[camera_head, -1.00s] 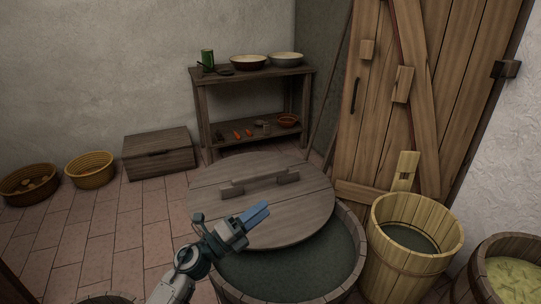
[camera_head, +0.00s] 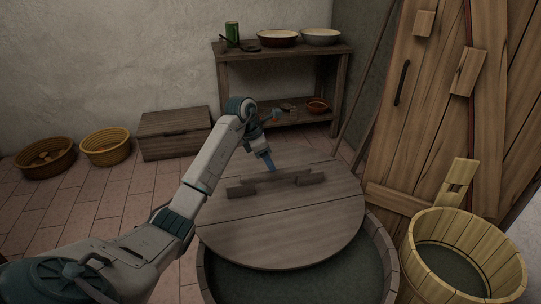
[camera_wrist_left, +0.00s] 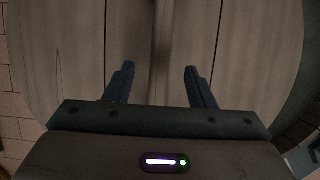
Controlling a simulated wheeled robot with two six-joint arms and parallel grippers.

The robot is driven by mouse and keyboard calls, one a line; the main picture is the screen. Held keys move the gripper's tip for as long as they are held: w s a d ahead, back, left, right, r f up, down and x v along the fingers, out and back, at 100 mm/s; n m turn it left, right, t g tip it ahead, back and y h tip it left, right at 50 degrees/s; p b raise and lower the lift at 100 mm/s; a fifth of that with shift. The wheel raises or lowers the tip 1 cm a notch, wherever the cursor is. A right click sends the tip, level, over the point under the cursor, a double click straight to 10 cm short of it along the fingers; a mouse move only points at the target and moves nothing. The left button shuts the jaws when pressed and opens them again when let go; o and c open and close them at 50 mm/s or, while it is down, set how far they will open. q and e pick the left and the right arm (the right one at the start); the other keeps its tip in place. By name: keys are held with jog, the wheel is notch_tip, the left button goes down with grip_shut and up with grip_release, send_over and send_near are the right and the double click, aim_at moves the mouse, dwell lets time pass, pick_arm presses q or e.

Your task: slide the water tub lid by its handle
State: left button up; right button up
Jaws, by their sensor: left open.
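The round wooden lid (camera_head: 280,235) lies over the far part of the water tub (camera_head: 388,270), leaving dark water open at the near right. Its bar handle (camera_head: 312,179) runs left to right across the lid. My left gripper (camera_head: 267,162) points down at the middle of the handle, its blue fingers open. In the left wrist view my open gripper (camera_wrist_left: 159,72) is above the lid (camera_wrist_left: 70,50), with the handle (camera_wrist_left: 165,45) as a strip running between the fingers. Whether the fingers touch the handle or lid cannot be told. My right gripper is out of view.
A wooden bucket (camera_head: 490,235) stands right of the tub, before a plank door (camera_head: 430,110). Behind are a shelf table (camera_head: 290,65) with bowls and a low chest (camera_head: 174,133). Two baskets (camera_head: 106,146) (camera_head: 45,158) sit at the left. Tiled floor (camera_head: 100,200) is clear there.

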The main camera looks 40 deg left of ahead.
aim_at(278, 177)
pick_arm(q)
jog(key=b+x, duration=0.2)
jog(key=x, duration=0.7)
jog(key=shift+d+f, duration=0.1)
jog(key=shift+f, duration=0.1)
grip_shut()
dwell(1.0)
